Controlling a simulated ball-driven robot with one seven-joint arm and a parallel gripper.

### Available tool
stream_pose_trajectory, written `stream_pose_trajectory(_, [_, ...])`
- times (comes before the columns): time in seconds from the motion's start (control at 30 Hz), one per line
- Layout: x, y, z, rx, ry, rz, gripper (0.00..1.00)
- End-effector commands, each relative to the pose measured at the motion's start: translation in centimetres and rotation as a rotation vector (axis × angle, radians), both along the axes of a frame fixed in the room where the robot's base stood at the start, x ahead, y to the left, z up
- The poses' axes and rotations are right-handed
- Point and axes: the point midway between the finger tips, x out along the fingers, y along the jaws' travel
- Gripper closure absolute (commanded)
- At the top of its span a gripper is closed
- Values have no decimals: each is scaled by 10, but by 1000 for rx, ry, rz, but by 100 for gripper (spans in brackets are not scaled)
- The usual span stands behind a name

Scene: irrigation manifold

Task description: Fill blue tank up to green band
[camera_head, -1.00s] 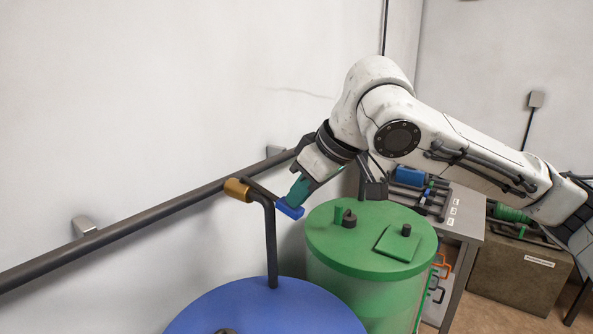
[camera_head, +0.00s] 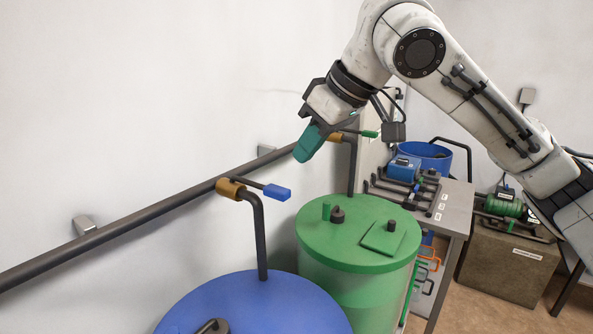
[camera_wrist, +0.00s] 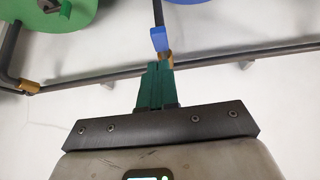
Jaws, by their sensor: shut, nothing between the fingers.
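The blue tank (camera_head: 250,307) stands at the bottom of the head view, with only its lid and upper part in frame. No green band or water level on it is visible. Above it, a dark spout pipe (camera_head: 261,238) rises to a brass valve (camera_head: 230,187) on the wall pipe. The valve's lever has a blue handle (camera_head: 277,192), also seen in the wrist view (camera_wrist: 159,38). My gripper (camera_head: 308,145) is shut and empty, above and to the right of the blue handle, apart from it. In the wrist view its teal fingers (camera_wrist: 155,80) point toward that valve.
A green tank (camera_head: 360,232) stands right of the blue one, with another brass valve and green handle (camera_head: 369,133) behind my gripper. The wall pipe (camera_head: 120,230) runs along the wall. A bench (camera_head: 452,205) with a blue pump (camera_head: 404,169) is at right.

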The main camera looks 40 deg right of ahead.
Motion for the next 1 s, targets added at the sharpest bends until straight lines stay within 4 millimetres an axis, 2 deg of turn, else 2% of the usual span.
stream_pose_trajectory(0.1, [-8, -2, 15, 0, -2, 0, 100])
stream_pose_trajectory(0.3, [-16, -3, 26, 1, 0, 1, 100])
stream_pose_trajectory(1.0, [-16, -3, 28, 1, -1, 1, 100])
